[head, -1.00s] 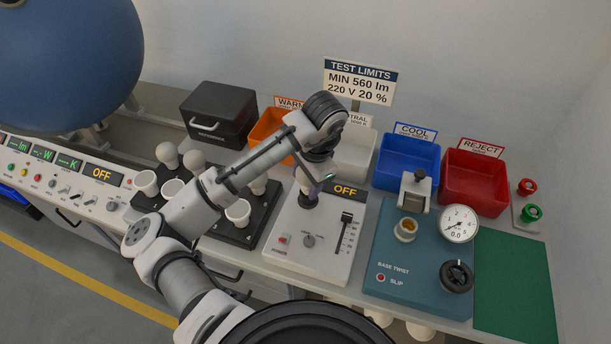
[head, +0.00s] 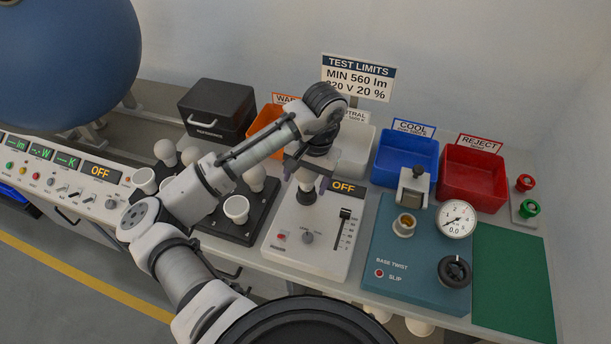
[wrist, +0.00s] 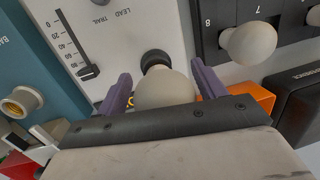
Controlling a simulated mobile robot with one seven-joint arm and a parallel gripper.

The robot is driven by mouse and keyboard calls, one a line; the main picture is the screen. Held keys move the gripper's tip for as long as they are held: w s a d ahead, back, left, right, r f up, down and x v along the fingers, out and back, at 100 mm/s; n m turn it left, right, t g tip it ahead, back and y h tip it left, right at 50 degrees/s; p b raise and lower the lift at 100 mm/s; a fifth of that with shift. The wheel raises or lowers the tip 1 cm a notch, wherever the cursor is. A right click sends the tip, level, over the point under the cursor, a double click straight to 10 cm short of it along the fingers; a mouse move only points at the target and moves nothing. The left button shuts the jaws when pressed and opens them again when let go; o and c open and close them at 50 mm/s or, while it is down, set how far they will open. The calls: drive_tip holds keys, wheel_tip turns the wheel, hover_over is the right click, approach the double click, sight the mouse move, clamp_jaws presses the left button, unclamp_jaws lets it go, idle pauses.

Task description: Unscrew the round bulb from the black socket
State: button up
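The round bulb (wrist: 165,88) is whitish and sits in the black socket (wrist: 154,58) on the white test panel (wrist: 120,40). My gripper (wrist: 160,72) is open, with one purple finger on each side of the bulb and visible gaps between. In the head view my gripper (head: 306,179) points down over the black socket (head: 306,197). The bulb (head: 306,178) shows partly between the fingers, its top hidden by the gripper.
A black rack (head: 252,222) with bulbs and white cups stands left of the panel. Behind are orange, white, blue (head: 405,160) and red (head: 472,174) bins. A teal base-twist tester (head: 415,275) stands to the right, beside a green mat (head: 513,280).

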drive_tip(key=shift+w+a, duration=0.1)
drive_tip(key=m+t+b, duration=0.1)
drive_tip(key=m, duration=0.4)
drive_tip(key=shift+w+f+b, duration=0.1)
drive_tip(key=shift+b, duration=0.25)
drive_tip(key=m+b, duration=0.1)
drive_tip(key=m, duration=0.2)
drive_tip(key=m+t+b, duration=0.1)
drive_tip(key=m, duration=0.2)
drive_tip(key=shift+w+a+h, duration=0.1)
drive_tip(key=shift+w+h, duration=0.1)
drive_tip(key=shift+h, duration=0.1)
drive_tip(key=m+b, duration=0.1)
drive_tip(key=m, duration=0.2)
drive_tip(key=m+b, duration=0.1)
drive_tip(key=m, duration=0.2)
drive_tip(key=shift+w+t+h, duration=0.15)
drive_tip(key=shift+t+h, duration=0.15)
drive_tip(key=shift+h, duration=0.1)
drive_tip(key=m+b, duration=0.1)
drive_tip(key=m, duration=0.3)
drive_tip(key=shift+w+h, duration=0.1)
drive_tip(key=shift+h, duration=0.2)
drive_tip(key=shift+m+b, duration=0.45)
drive_tip(key=shift+m, duration=0.45)
